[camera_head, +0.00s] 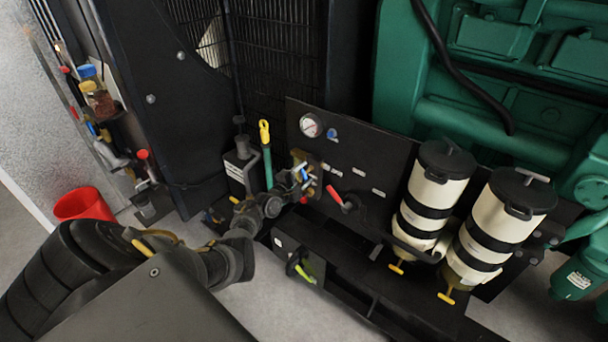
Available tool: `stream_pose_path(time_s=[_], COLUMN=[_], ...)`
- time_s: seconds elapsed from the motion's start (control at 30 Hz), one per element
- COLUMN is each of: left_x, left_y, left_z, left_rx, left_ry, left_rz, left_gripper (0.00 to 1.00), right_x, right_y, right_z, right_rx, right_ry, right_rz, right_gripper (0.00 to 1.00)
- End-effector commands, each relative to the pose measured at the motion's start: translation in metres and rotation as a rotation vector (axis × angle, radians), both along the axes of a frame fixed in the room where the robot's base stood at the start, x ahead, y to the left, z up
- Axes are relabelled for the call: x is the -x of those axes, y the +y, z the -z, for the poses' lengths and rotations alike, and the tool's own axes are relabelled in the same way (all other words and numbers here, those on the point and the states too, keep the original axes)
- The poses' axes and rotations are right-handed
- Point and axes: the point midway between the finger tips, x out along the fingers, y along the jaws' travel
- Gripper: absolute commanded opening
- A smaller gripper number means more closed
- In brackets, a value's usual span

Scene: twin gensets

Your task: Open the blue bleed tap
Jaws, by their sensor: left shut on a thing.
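A small blue handle (305,174), which looks like the blue bleed tap, shows at the brass manifold (301,158) on the left end of the black panel. My left gripper (303,184) reaches in from the lower left and is shut at this handle. Its fingers hide much of the handle, so how far the tap is turned cannot be told. A red handle (311,190) sits close beside the fingers. My right gripper is not in view.
The black panel (385,165) carries a round gauge (311,125), a blue knob (332,134) and a red lever (335,195). Two cream filter canisters (433,190) stand at right. A yellow-topped green handle (266,150) stands behind my gripper. A red bucket (84,204) is at left.

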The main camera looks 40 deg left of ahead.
Motion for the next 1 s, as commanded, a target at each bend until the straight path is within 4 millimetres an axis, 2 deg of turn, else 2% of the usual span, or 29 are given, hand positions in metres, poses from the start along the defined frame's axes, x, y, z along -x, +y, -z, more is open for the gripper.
stream_pose_path(time_s=[0.37,0.4,0.5,0.53,0.83,1.0], left_x=[0.000,0.000,0.000,0.000,0.003,0.023], left_y=[0.001,0.001,0.001,0.001,0.000,0.000], left_z=[0.000,0.000,0.000,0.000,0.000,-0.001], left_rx=[0.003,0.003,0.003,0.003,0.002,0.002], left_ry=[0.000,0.000,0.000,0.000,0.001,0.001], left_rz=[-0.001,-0.001,-0.001,-0.001,0.000,0.000], left_gripper=[0.30,0.55,0.68,0.70,0.70,0.70], right_x=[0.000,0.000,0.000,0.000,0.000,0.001], right_y=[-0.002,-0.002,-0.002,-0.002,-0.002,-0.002], right_z=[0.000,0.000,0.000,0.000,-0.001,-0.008], right_rx=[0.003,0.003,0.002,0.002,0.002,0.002], right_ry=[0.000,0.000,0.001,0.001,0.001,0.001], right_rz=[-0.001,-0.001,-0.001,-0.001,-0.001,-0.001], right_gripper=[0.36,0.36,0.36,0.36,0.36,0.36])
